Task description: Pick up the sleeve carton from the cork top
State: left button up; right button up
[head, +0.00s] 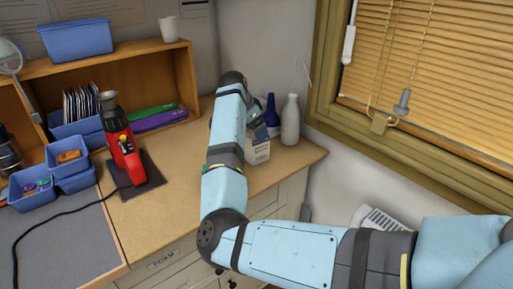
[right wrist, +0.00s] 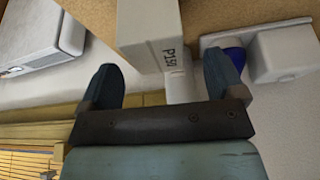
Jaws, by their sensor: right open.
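The sleeve carton (head: 258,150) is a pale box standing on the cork top (head: 180,205), near its back right corner. In the right wrist view the carton (right wrist: 150,35) shows the print "P150" on one face. My right gripper (right wrist: 162,65) is open, its fingers apart with the carton's near end between them in the picture. No contact is visible, and I cannot tell the depth. In the head view my right arm partly hides the carton and most of the gripper. My left gripper is not in view.
A white bottle (head: 290,120) and a dark blue bottle (head: 271,116) stand close behind the carton. A red heat tool (head: 122,145) stands on a dark pad at left, by blue bins (head: 70,165) and a wooden shelf (head: 140,72). The cork top's middle is clear.

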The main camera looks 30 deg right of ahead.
aim_at(256, 146)
jog(key=x, duration=0.5)
jog(key=shift+s+f, duration=0.15)
jog(key=shift+s, duration=0.05)
jog(key=shift+a, duration=0.1)
jog(key=c, duration=1.1)
